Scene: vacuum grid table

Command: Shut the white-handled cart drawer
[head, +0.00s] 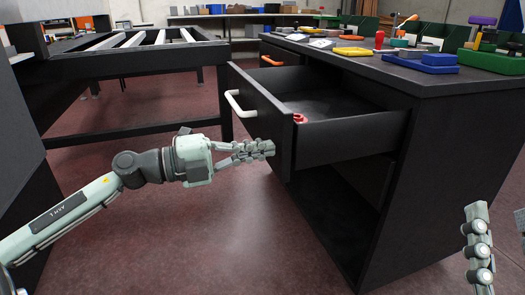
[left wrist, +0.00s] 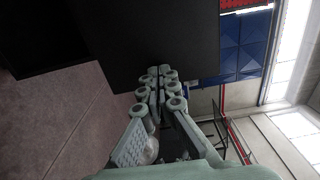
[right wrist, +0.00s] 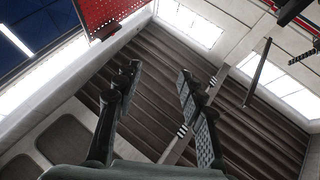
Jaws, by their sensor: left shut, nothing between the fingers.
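The cart drawer (head: 262,107) with the white handle (head: 236,104) is pulled well out of the black cart (head: 440,150), and its inside shows. My left gripper (head: 268,148) is shut and empty, with its fingertips in front of the lower part of the drawer front, below and right of the handle. In the left wrist view the closed fingertips (left wrist: 160,74) overlap a dark panel; I cannot tell whether they touch it. My right gripper (right wrist: 160,75) is open and empty, with its fingers apart; a finger of it shows at the lower right of the head view.
A small red item (head: 299,118) sits at the near corner of the drawer. Tools and bins cover the cart top. A black frame table (head: 140,75) stands at left; the reddish floor between is clear.

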